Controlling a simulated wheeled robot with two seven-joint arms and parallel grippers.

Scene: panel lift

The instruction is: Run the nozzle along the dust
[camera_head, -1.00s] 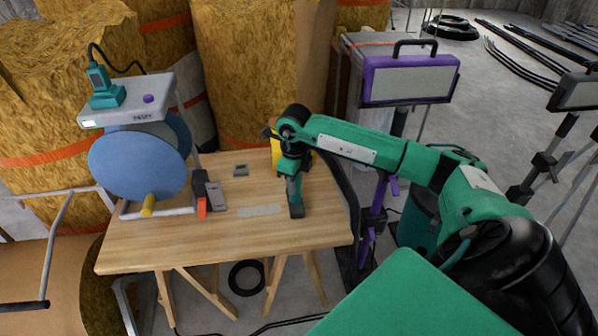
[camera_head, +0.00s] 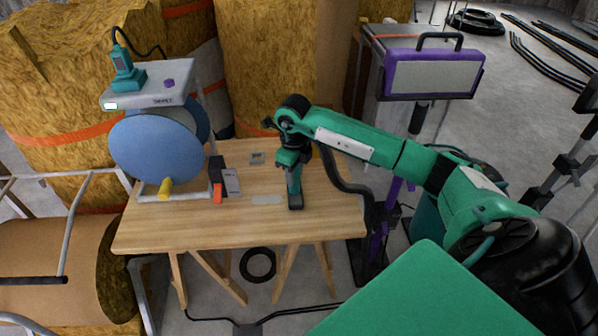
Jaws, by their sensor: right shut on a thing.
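The dust is a thin pale grey patch (camera_head: 266,199) on the wooden table, right of the middle. The nozzle (camera_head: 294,188) is a teal upright piece with a dark foot. Its foot stands at or just above the table top, close to the right end of the dust; I cannot tell whether they touch. My right gripper (camera_head: 291,155) is shut on the nozzle's upper part, and its fingertips are partly hidden by the arm. My left gripper is not in view.
A dark hose (camera_head: 345,178) runs right of the nozzle. A purple lamp (camera_head: 433,72) stands behind.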

